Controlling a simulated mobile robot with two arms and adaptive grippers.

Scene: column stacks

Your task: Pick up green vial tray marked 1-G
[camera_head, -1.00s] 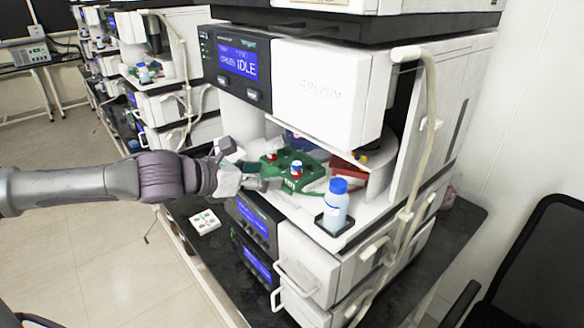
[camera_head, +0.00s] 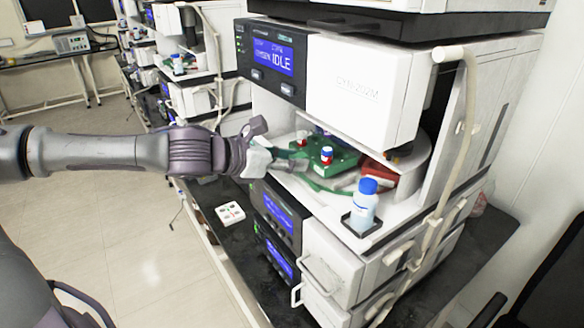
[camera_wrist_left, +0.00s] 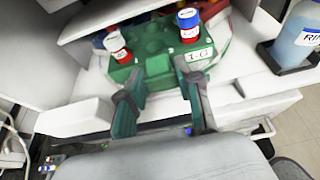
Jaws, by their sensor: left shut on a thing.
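The green vial tray (camera_head: 340,162) marked 1-G sits on the white turntable area of the bench instrument in the head view. In the left wrist view the tray (camera_wrist_left: 155,64) shows a white "1-G" label (camera_wrist_left: 200,55), with one vial near each side. My left gripper (camera_head: 290,160) reaches in from the left. In the left wrist view its two teal fingers (camera_wrist_left: 163,78) are shut on the tray's near edge. The exact contact is hard to see. My right gripper is not in view.
A blue-capped bottle (camera_head: 364,205) stands in a black holder in front of the tray. A red tray (camera_head: 378,174) is to the right. The instrument's white housing (camera_head: 362,88) overhangs the trays. A small white card (camera_head: 230,213) lies on the black bench.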

